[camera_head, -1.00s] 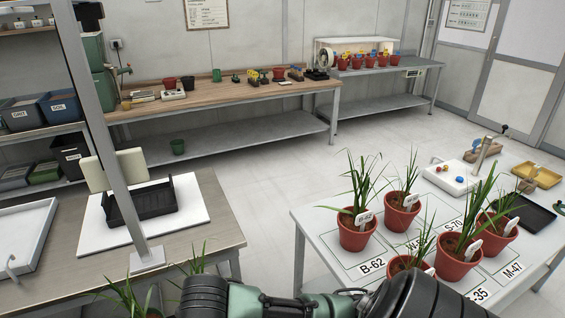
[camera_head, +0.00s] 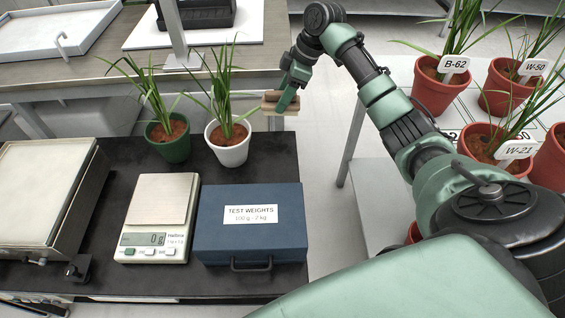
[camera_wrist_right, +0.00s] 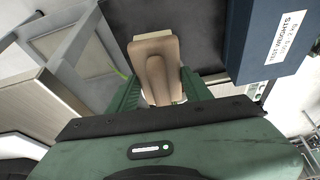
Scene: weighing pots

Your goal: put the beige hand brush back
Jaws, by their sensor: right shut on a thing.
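The beige hand brush (camera_head: 270,107) is held in my right gripper (camera_head: 287,98), just right of the black bench's far corner in the head view. It appears to be in the air, over the gap between the black bench and the plant table. In the right wrist view the brush (camera_wrist_right: 153,52) sits between the two green fingers of the gripper (camera_wrist_right: 158,84). Its smooth, rounded wooden back faces the camera, with a pale edge behind. The gripper is shut on it. My left gripper is not in view.
The black bench (camera_head: 110,190) holds a scale (camera_head: 160,215) reading 0 g, a blue test weights case (camera_head: 250,240), and potted plants in a green pot (camera_head: 168,148) and a white pot (camera_head: 229,155). A plant table with red pots (camera_head: 436,98) stands at right.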

